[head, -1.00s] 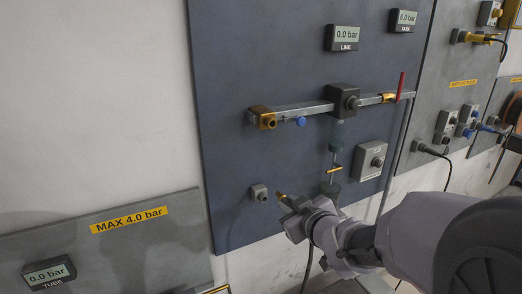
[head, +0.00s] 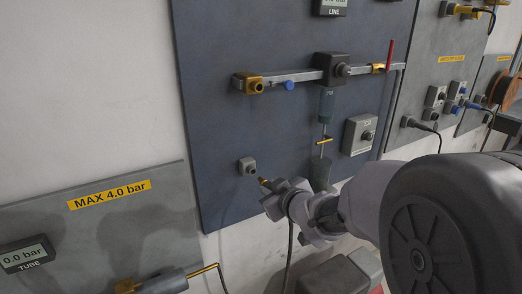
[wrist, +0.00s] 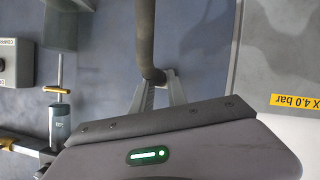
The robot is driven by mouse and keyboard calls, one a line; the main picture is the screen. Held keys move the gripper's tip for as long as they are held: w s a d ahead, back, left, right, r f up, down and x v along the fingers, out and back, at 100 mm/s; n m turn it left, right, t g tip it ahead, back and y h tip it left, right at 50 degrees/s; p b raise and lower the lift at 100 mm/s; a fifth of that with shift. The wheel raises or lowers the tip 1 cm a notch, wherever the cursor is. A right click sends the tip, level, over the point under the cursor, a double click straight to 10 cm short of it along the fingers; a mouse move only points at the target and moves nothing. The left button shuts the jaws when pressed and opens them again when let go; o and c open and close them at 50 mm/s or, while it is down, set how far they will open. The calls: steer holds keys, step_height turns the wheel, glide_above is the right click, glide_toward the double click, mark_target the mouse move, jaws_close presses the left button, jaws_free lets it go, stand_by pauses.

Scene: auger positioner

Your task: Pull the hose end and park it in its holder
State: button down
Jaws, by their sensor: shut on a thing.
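The hose end shows a brass tip (head: 263,181) that sticks out of my gripper (head: 274,190) in the head view. My gripper is shut on the hose end, and the dark hose (head: 289,245) hangs down below it. In the wrist view the hose (wrist: 146,40) runs from the top edge down to between the gripper fingers (wrist: 154,88). A small grey socket block (head: 247,167), which looks like the holder, sits on the blue panel just up and left of the tip. A small gap shows between them in the picture; their depth apart is unclear.
The blue panel (head: 225,125) carries a metal pipe (head: 306,77) with brass fittings, a yellow-handled pump (head: 324,140) and a grey switch box (head: 359,135). A lower grey panel (head: 100,230) stands at left.

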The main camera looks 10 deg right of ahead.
mark_target(260, 178)
steer(key=shift+w+a+p, duration=0.25)
steer(key=shift+w, duration=0.4)
steer(key=shift+w+a+p, duration=0.2)
steer(key=shift+w+p, duration=0.05)
steer(key=shift+w, duration=0.4)
steer(key=shift+w+a, duration=0.25)
steer(key=shift+w, duration=0.45)
steer(key=shift+w+a, duration=0.2)
steer(key=shift+w, duration=0.5)
stand_by(0.5)
steer(key=c, duration=1.2)
jaws_free()
steer(key=shift+w, duration=0.1)
steer(key=shift+c, duration=0.2)
steer(key=p+v, duration=0.5)
steer(key=v, duration=1.2)
steer(key=shift+r+p, duration=0.4)
